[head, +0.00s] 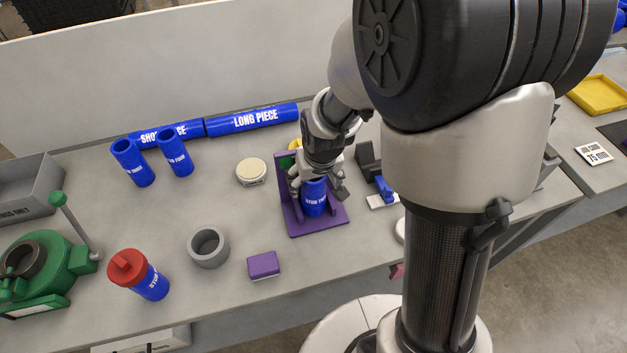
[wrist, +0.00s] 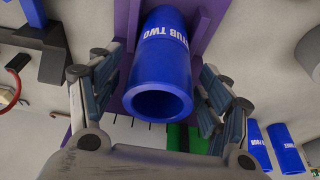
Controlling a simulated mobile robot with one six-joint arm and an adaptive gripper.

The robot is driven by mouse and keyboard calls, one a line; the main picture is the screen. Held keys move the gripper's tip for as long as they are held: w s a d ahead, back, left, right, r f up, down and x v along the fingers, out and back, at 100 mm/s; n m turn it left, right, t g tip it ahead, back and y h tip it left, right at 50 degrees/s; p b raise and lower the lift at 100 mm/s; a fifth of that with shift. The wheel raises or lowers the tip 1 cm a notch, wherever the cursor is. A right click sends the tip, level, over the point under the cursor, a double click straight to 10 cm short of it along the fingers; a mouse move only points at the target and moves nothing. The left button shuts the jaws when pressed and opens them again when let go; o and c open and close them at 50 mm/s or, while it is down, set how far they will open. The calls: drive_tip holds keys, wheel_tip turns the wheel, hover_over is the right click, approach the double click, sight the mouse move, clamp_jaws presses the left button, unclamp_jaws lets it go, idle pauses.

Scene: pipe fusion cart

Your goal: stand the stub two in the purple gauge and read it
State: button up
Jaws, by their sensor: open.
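The blue stub two (head: 314,197) stands in the purple gauge (head: 318,227) on the bench. Its label reads STUB TWO in the wrist view (wrist: 165,62), where its open end faces the camera. My gripper (head: 316,182) is over the gauge, with its fingers on either side of the stub's upper end. In the wrist view the fingers (wrist: 158,108) are spread, with gaps between them and the stub. The purple gauge (wrist: 204,22) also shows behind the stub there, with a green part (wrist: 185,138). Its reading cannot be made out.
Two blue stubs (head: 132,163) (head: 175,153) stand at the left, near the long piece (head: 252,119). A blue-and-white item (head: 384,192) is close right of the gauge.

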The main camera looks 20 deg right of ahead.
drive_tip(key=s+f+p+v, duration=0.1)
drive_tip(key=s+p+v, duration=0.25)
drive_tip(key=v, duration=1.55)
drive_tip(key=s+r+t, duration=0.1)
drive_tip(key=s+r, duration=0.3)
drive_tip(key=s, duration=0.8)
drive_tip(key=shift+r+b, duration=0.4)
wheel_tip(320, 180, down, 3)
drive_tip(key=b, duration=0.3)
drive_tip(key=shift+f, duration=0.2)
drive_tip(key=shift+c, duration=0.3)
